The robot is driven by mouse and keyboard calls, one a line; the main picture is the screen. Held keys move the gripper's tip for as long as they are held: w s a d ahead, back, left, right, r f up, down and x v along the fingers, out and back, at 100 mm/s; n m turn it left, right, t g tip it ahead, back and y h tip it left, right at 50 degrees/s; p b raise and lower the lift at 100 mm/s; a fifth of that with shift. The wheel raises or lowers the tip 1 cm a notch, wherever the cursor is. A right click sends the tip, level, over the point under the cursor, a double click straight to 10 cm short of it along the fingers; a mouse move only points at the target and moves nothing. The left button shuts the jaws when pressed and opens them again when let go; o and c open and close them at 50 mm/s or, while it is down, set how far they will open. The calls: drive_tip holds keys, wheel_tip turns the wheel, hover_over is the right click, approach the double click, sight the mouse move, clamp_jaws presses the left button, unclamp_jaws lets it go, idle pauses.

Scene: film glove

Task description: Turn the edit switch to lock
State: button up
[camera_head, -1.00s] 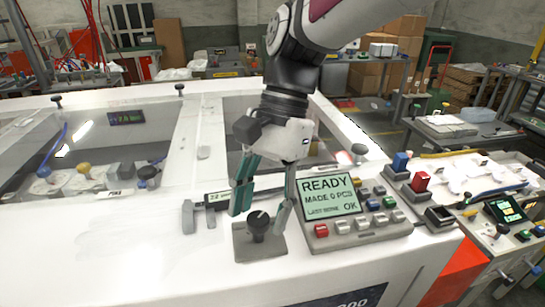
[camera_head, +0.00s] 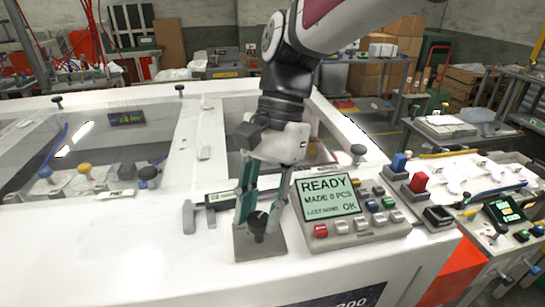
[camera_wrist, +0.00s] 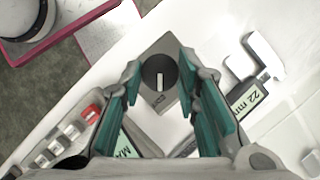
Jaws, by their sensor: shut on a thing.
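The fingers hide part of the knob in the head view. In the wrist view the fingertips (camera_wrist: 158,76) flank the knob left and right.
A display panel (camera_head: 328,196) reading READY, with several coloured buttons, stands close to the right of the gripper. Red and blue switches (camera_head: 419,182) stand farther right. The white top at front left is clear.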

drive_tip(key=n+h+p, duration=0.1)
drive_tip(key=n, duration=0.2)
drive_tip(key=shift+a+n+g, duration=0.1)
drive_tip(key=shift+n+g, duration=0.2)
drive_tip(key=shift+n, duration=0.1)
drive_tip(key=n+h+p, duration=0.1)
drive_tip(key=n+h, duration=0.1)
drive_tip(key=n, duration=0.2)
drive_tip(key=shift+a+n, duration=0.15)
drive_tip(key=shift+n, duration=0.15)
drive_tip(key=n+h, duration=0.1)
drive_tip(key=n, duration=0.1)
drive_tip(key=n+t, duration=0.1)
drive_tip(key=n, duration=0.1)
drive_tip(key=shift+a+n+h+p, duration=0.15)
drive_tip(key=shift+n+h+p, duration=0.15)
drive_tip(key=shift+h+p, duration=0.1)
drive_tip(key=shift+s+a+n+t+h, duration=0.1)
drive_tip(key=shift+n+t+h, duration=0.2)
drive_tip(key=shift+n, duration=0.75)
drive_tip(key=shift+s+n+t+h, duration=0.15)
drive_tip(key=shift+n+t, duration=0.25)
drive_tip(key=shift+n, duration=0.65)
drive_tip(key=shift+w, duration=0.1)
drive_tip(key=o, duration=1.2)
drive_tip(key=shift+c, duration=0.2)
drive_tip(key=shift+r, duration=0.1)
drive_tip(key=v, duration=1.1)
drive_tip(key=shift+a+r, duration=0.25)
drive_tip(key=shift+r, duration=0.1)
